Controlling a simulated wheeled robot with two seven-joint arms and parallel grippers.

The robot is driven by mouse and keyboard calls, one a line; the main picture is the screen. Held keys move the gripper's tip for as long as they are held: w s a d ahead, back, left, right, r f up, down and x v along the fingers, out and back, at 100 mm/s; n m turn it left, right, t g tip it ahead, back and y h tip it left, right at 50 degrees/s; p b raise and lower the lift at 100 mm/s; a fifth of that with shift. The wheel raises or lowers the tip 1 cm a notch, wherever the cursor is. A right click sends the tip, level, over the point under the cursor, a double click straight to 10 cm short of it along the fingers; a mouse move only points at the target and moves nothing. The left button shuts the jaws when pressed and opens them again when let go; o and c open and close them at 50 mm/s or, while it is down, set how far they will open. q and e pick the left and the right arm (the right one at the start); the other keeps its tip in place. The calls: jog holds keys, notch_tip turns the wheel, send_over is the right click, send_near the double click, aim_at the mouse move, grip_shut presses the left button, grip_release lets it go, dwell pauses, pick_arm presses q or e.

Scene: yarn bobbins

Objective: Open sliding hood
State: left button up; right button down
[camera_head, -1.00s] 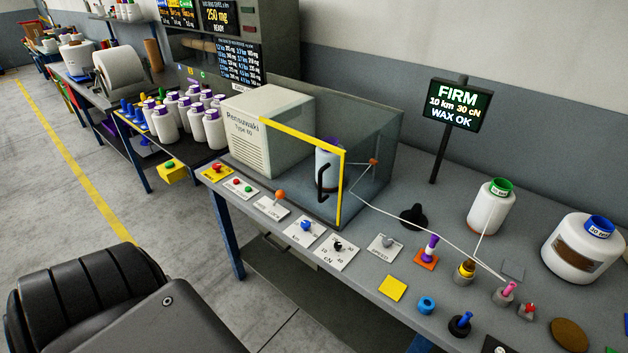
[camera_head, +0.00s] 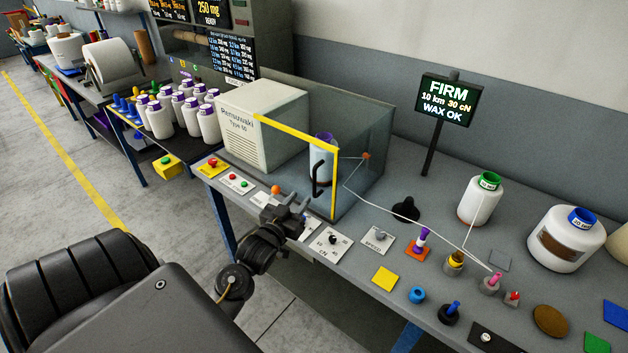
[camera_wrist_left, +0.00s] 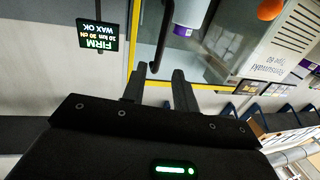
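The sliding hood is a clear box with a yellow-edged front frame (camera_head: 335,180) and a black bar handle (camera_head: 316,181). It stands at the right side of the white Rensuwaki unit (camera_head: 262,115) and covers a white bobbin (camera_head: 321,163) with a purple top. My left gripper (camera_head: 299,206) is in front of the hood, below and left of the handle, apart from it. In the left wrist view, its two fingers (camera_wrist_left: 159,88) are spread with nothing between them, and the black handle (camera_wrist_left: 162,38) lies beyond them. My right gripper is not in view.
A row of control plates, including the tension knob plate (camera_head: 330,241), lines the bench's front edge near my gripper. A black cone (camera_head: 405,209), small coloured parts and large bobbins (camera_head: 566,240) stand to the right. A sign (camera_head: 447,100) stands behind.

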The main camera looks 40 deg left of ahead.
aim_at(314, 182)
pick_arm(q)
jog(key=shift+p+x, duration=1.4)
jog(key=shift+x, duration=3.8)
grip_shut()
